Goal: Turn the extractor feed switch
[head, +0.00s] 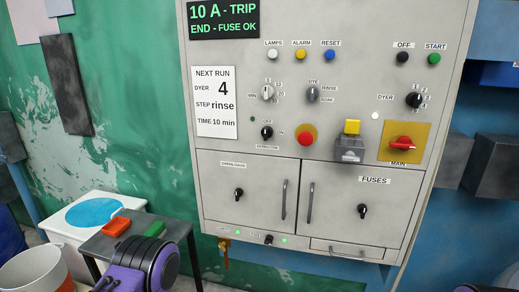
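The grey control panel (335,115) fills the middle of the head view. A small black rotary knob (267,132) sits at its lower left, with OFF printed above it and ON to its right. The small label under this knob looks like EXTRACTOR but is blurred. Which way the knob points is too small to tell for sure. Neither of my grippers shows in this view. A purple and black part of my arm shows at the bottom left, well below the panel, and nothing of mine touches the knob.
Right of the knob are a red push button (307,135), a grey and yellow box (350,148) sticking out, and a red MAIN switch (403,143). Two cabinet doors with handles lie below. A small table (100,243) with red and green items stands at lower left.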

